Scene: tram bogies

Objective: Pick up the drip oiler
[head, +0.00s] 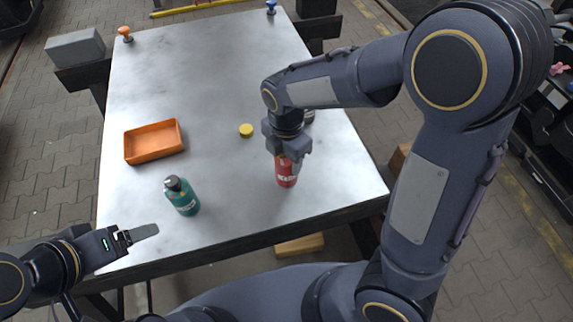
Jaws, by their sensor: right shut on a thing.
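My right gripper (287,160) points down over the table and is shut on a red container (286,177) with white marking. The gripper hides the container's top. I cannot tell whether the red container is the drip oiler, or whether it touches the table. A teal bottle (183,198) with a dark cap stands apart to the left. My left gripper (142,233) is low at the table's front left corner, with nothing seen in it. Its finger gap is not clear.
The metal table (215,85) holds an orange tray (153,142), a yellow round cap (246,130) and a partly hidden dark and silver item (308,117) behind my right gripper. An orange knob (125,33) and a blue knob (271,6) mark the far corners. The table's far middle is clear.

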